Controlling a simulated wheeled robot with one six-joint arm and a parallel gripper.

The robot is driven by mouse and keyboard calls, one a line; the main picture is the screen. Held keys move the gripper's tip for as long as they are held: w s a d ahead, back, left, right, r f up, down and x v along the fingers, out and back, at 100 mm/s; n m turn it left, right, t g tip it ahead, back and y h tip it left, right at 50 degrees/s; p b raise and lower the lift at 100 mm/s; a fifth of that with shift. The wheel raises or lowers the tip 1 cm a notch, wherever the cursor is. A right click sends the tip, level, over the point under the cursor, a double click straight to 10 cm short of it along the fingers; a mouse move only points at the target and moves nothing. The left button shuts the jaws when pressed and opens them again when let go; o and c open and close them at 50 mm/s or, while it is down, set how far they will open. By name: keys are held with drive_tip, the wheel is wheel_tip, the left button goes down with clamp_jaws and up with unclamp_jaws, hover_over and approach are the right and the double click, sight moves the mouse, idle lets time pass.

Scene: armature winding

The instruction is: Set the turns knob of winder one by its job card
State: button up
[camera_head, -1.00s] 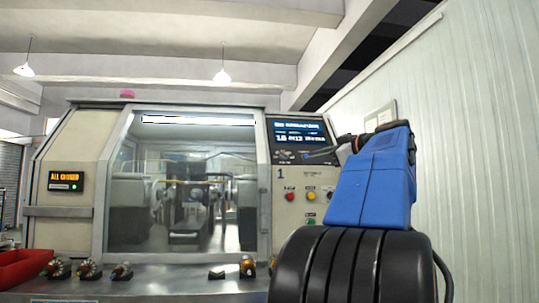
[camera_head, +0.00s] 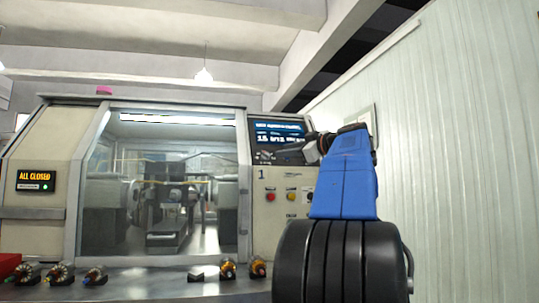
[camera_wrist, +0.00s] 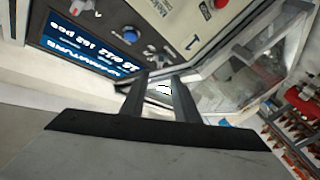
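Winder one (camera_head: 30,155) is a beige cabinet marked 1, with a lit blue display (camera_head: 278,131) at its upper right. Small controls sit below the display. My gripper (camera_head: 280,157) is in front of them and hides part of that row. In the wrist view the picture is upside down; a blue knob (camera_wrist: 130,36) shows beside the display (camera_wrist: 85,52). My gripper's two fingers (camera_wrist: 160,80) stand apart with nothing between them, short of the panel. The knob labels and display text are too blurred to read, so I cannot tell which is the turns knob.
Red (camera_head: 270,197) and yellow (camera_head: 291,197) buttons sit on the panel below. The glazed door (camera_head: 165,200) is shut; a sign (camera_head: 36,181) reads ALL CLOSED. Several armatures line the front bench (camera_head: 150,285).

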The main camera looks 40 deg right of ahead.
sight(265, 157)
drive_tip(key=w, duration=0.9)
drive_tip(key=shift+w+d, duration=0.1)
drive_tip(key=c, duration=0.7)
